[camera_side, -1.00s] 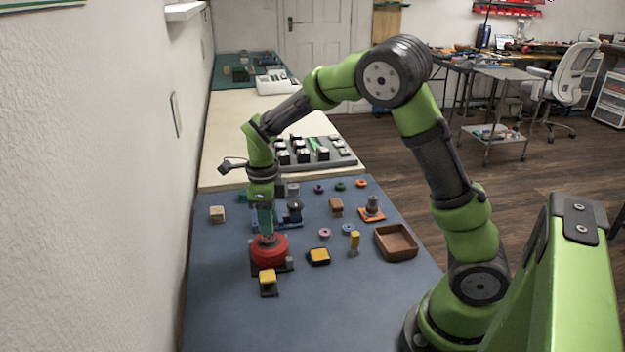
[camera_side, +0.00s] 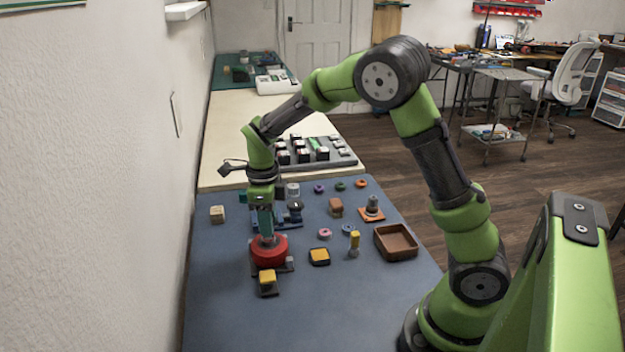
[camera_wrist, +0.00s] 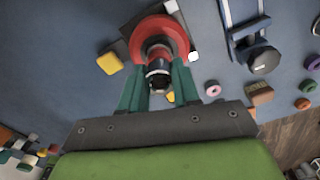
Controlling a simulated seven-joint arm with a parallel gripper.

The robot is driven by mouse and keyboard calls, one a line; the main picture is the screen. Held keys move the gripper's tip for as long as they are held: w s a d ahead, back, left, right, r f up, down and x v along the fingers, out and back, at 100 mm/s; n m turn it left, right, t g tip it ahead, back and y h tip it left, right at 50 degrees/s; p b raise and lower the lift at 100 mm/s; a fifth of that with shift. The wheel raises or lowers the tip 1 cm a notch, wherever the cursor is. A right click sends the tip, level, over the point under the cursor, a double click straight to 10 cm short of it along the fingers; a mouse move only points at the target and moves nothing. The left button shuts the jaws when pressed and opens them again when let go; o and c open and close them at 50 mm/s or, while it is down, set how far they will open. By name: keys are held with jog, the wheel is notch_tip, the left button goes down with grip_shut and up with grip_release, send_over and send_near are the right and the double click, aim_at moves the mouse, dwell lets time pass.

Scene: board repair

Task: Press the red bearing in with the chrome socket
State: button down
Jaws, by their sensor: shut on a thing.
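The red bearing (camera_side: 276,254) is a thick red ring on a dark base (camera_side: 288,266) at the left of the blue mat. It also shows in the wrist view (camera_wrist: 176,30), at the top. My gripper (camera_side: 264,232) points straight down over it. In the wrist view my gripper (camera_wrist: 159,78) is shut on the chrome socket (camera_wrist: 158,60), a shiny cylinder between the teal fingers. The socket stands over the middle of the red ring and seems to meet it. The exact contact between them is hidden.
Close by is a yellow-topped block (camera_side: 268,278) in front, and another (camera_side: 319,256) to the right. A blue fixture (camera_side: 291,217) stands behind. A brown tray (camera_side: 397,255) lies right, with small rings and parts between. The mat's front is clear.

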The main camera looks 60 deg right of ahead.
jog(key=shift+f, duration=1)
dwell(1.0)
jog(key=shift+r, duration=3.55)
